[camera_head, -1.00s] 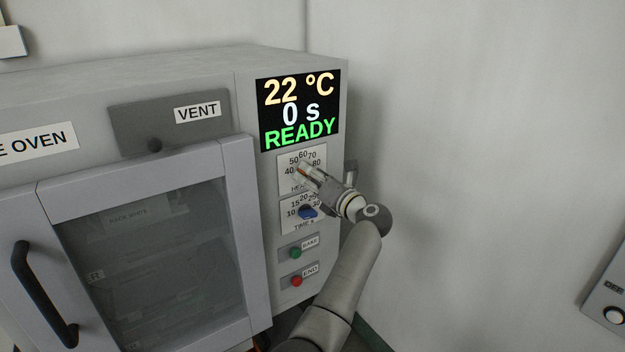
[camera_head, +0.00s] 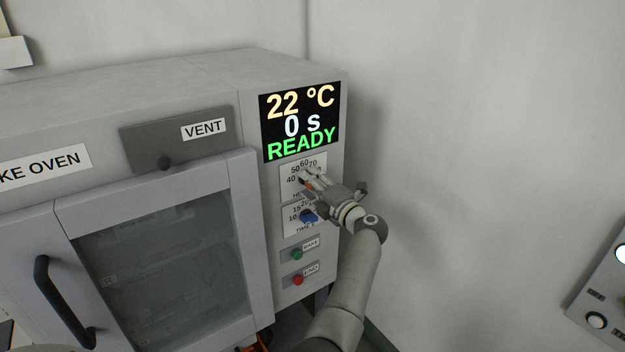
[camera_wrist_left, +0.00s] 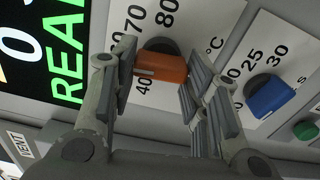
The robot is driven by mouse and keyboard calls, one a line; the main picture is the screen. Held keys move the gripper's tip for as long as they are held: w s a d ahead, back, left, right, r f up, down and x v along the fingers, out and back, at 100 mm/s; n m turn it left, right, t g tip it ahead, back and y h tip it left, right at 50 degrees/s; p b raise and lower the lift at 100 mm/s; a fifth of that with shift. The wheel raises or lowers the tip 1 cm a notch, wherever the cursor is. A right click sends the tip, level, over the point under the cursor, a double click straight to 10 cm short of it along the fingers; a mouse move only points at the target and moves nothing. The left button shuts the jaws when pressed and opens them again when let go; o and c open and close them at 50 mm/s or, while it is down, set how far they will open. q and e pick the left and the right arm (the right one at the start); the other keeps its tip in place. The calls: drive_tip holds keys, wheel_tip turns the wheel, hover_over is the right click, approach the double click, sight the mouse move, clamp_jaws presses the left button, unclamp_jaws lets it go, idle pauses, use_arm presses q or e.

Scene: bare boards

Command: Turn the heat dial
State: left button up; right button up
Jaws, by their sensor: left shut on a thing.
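The heat dial is an orange knob (camera_wrist_left: 162,67) on a white scale plate (camera_head: 291,170) marked 40 to 80, below the oven's display. My left gripper (camera_head: 309,180) is at this dial. In the left wrist view its two fingers stand on either side of the orange knob, shut on it. In the head view the fingers hide most of the knob. The display (camera_head: 300,120) reads 22 °C, 0 s and READY. My right gripper is not in view.
The blue time dial (camera_head: 309,216) sits just below and also shows in the left wrist view (camera_wrist_left: 270,96). Under it are a green bake button (camera_head: 297,254) and a red end button (camera_head: 298,280). The oven door (camera_head: 165,260) is closed. A wall stands to the right.

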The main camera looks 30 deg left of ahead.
use_arm(q)
drive_tip(key=shift+m+p, duration=0.3)
drive_tip(key=shift+m, duration=0.3)
drive_tip(key=o, duration=1)
